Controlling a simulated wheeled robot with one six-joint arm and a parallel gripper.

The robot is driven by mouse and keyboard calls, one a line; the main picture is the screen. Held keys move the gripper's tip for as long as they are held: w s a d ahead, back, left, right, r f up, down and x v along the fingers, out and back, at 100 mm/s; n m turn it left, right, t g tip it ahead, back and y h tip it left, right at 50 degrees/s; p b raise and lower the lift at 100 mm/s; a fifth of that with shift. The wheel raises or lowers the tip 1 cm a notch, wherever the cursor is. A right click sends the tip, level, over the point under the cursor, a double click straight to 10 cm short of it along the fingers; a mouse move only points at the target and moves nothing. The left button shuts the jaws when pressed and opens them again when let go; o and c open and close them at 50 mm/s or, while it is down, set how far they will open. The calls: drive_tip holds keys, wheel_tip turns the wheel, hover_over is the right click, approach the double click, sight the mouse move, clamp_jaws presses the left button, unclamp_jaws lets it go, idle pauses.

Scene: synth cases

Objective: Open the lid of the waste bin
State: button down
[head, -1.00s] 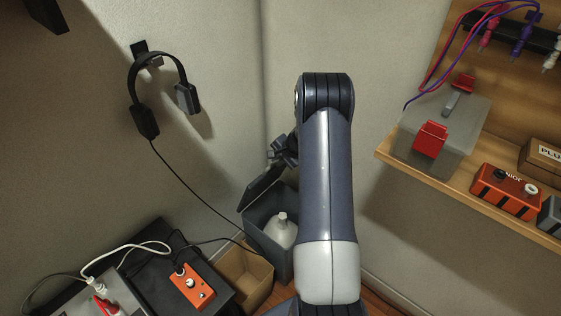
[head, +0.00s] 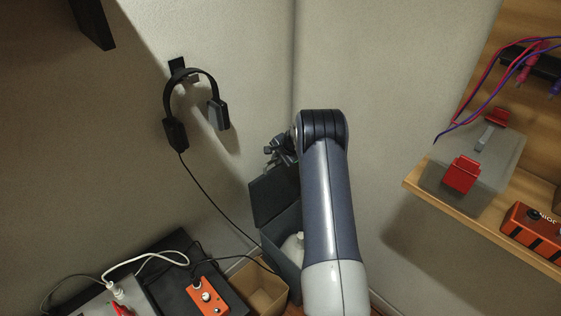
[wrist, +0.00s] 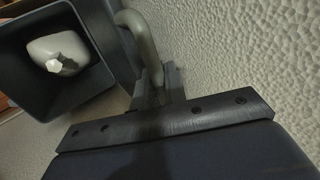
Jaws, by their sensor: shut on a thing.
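The waste bin (head: 283,262) is a dark blue-grey box standing in the corner, partly hidden behind my arm. Its dark lid (head: 272,198) stands raised and steeply tilted, and the bin's mouth is open. A white bottle (head: 293,247) is inside. My gripper (head: 280,153) is at the lid's upper edge and shut on the lid; the contact is small and hard to make out. The wrist view shows the open bin (wrist: 112,62) at upper left with the white bottle (wrist: 58,50) in it. A dark panel with a screwed strip fills the bottom there.
A wooden shelf (head: 420,190) with a grey case (head: 490,150) juts out at right. A dark case with an orange pedal (head: 208,296) lies lower left.

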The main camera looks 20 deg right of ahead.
drive_tip(key=shift+f, duration=0.1)
drive_tip(key=c, duration=1.5)
unclamp_jaws()
drive_tip(key=shift+s, duration=0.15)
drive_tip(key=v, duration=1.1)
drive_tip(key=shift+w, duration=0.25)
drive_tip(key=x, duration=1.1)
drive_tip(key=shift+s, duration=0.15)
